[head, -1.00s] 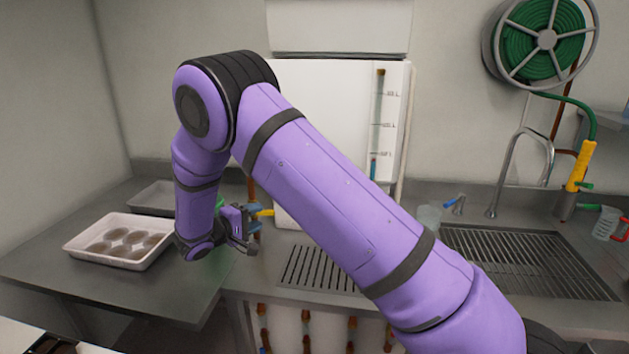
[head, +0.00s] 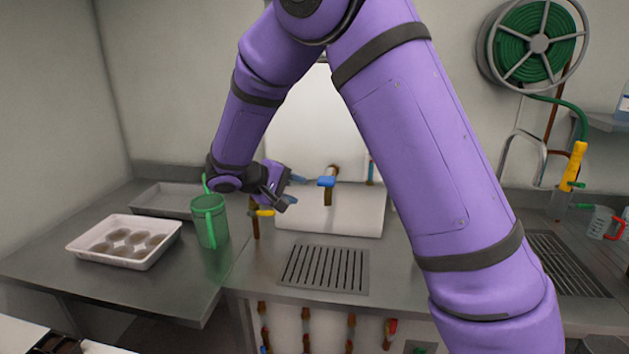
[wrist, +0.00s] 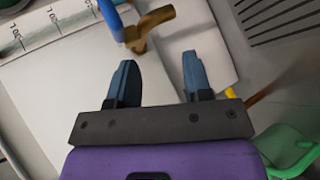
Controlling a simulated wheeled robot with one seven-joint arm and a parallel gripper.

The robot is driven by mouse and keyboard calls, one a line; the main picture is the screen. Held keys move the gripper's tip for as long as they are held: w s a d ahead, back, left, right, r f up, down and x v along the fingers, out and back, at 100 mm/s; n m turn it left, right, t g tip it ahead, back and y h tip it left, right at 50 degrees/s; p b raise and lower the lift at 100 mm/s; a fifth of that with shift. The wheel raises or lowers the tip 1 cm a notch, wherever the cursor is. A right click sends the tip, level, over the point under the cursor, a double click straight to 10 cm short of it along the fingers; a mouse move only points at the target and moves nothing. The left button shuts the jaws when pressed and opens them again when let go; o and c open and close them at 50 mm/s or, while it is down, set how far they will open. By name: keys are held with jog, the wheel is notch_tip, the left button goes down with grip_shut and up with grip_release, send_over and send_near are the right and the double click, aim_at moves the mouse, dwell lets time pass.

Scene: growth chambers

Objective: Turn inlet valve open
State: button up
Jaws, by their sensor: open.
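A brass tap (head: 328,197) with a blue lever handle (head: 326,181) sticks out from the front of the white tank (head: 310,125). A second valve with a yellow handle (head: 262,213) sits on a brass pipe (head: 256,229) rising from the counter, left of the tank. I cannot tell which is the inlet valve. My gripper (head: 291,190) is open and empty, just left of the blue handle and above the yellow one. In the wrist view, the blue handle (wrist: 110,18) and brass tap (wrist: 151,24) lie beyond the spread fingers (wrist: 158,68), apart from them.
A green jug (head: 210,222) stands below and left of my gripper. A white tray (head: 122,243) with round lumps and a grey tray (head: 165,199) are farther left. A drain grate (head: 325,269) lies in the counter before the tank.

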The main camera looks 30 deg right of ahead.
jog(key=s+d+r+m+g+y, duration=0.1)
jog(key=s+d+r+y, duration=0.1)
jog(key=s+d+r, duration=0.1)
jog(key=shift+s+r, duration=0.6)
jog(key=shift+s, duration=0.65)
jog(key=shift+d, duration=0.1)
